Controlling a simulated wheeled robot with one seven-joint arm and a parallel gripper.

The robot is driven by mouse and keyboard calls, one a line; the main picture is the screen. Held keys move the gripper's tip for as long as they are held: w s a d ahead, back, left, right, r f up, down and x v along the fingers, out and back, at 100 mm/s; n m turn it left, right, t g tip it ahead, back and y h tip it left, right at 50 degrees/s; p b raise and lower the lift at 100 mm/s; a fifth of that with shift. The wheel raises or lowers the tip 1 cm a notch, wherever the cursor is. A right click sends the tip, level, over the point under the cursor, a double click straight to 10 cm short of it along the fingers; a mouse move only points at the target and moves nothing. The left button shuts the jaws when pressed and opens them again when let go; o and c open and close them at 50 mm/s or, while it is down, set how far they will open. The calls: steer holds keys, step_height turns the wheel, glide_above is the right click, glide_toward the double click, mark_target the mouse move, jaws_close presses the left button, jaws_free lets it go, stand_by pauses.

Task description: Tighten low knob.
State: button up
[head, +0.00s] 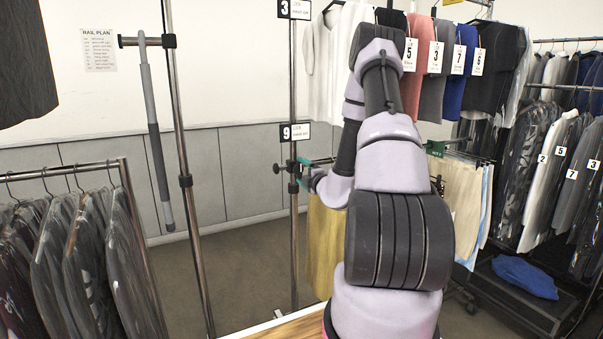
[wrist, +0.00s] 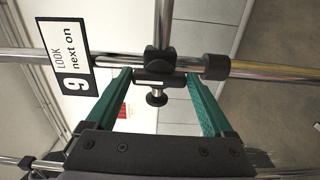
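The low knob (wrist: 157,98) is a small dark round knob on a short stem. It sticks out from a black clamp (wrist: 160,66) on a chrome post, beside the "9" sign (wrist: 65,58). In the head view the clamp area (head: 293,167) shows below that sign, with a black knob (head: 277,169) at its left. My gripper (wrist: 160,84) is open, its two green fingers on either side of the knob with visible gaps. In the head view my gripper (head: 304,172) is at the post, partly hidden by my arm.
A rail leaves the clamp, and a black collar (wrist: 216,67) sits further along the post. Yellow cloth (head: 325,245) hangs close behind my gripper. Dark garments (head: 75,260) hang at left. A grey padded bar (head: 155,135) hangs from the left stand. Floor between the stands is clear.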

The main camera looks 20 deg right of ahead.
steer(key=shift+o, duration=0.2)
steer(key=s, duration=1)
steer(key=shift+s+d, duration=0.2)
steer(key=shift+s, duration=0.2)
